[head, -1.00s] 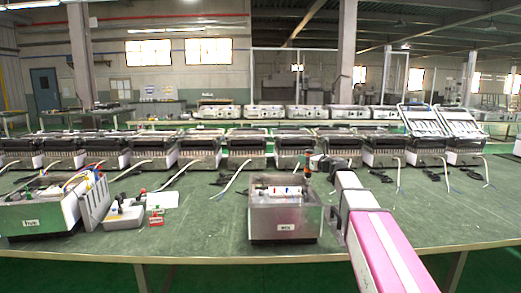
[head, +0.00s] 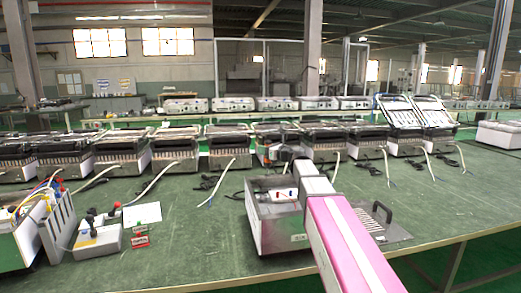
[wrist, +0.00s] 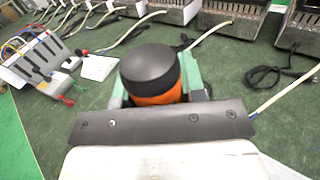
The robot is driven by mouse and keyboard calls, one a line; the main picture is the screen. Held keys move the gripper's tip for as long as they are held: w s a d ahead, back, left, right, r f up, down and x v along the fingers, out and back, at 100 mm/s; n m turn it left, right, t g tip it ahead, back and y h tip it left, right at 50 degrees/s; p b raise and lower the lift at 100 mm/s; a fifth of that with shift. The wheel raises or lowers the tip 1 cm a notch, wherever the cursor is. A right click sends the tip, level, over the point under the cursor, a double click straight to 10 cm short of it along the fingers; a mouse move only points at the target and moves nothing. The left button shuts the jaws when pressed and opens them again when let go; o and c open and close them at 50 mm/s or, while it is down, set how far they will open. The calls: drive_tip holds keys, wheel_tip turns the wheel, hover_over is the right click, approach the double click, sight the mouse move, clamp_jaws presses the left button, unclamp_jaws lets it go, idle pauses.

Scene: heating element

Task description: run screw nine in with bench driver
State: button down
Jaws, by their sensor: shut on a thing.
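My gripper (wrist: 155,105) is shut on the bench driver (wrist: 152,72), which has a black cap and an orange handle. The driver stands out past the fingers in the wrist view; its tip is hidden there. A white part with a red piece (head: 284,194) shows inside the housing. No single screw can be made out, and contact between driver and screw cannot be told.
A slotted metal panel with a handle (head: 375,217) lies right of the housing. A switch box (head: 97,238) and a red tag (head: 140,240) lie left, near a wired unit (head: 25,235). Heater units with loose cables line the back.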

idle(0.3)
drive_tip(key=shift+f, duration=2.55)
drive_tip(key=shift+f, duration=0.8)
drive_tip(key=shift+r, duration=0.15)
idle(0.4)
drive_tip(key=shift+r, duration=2.4)
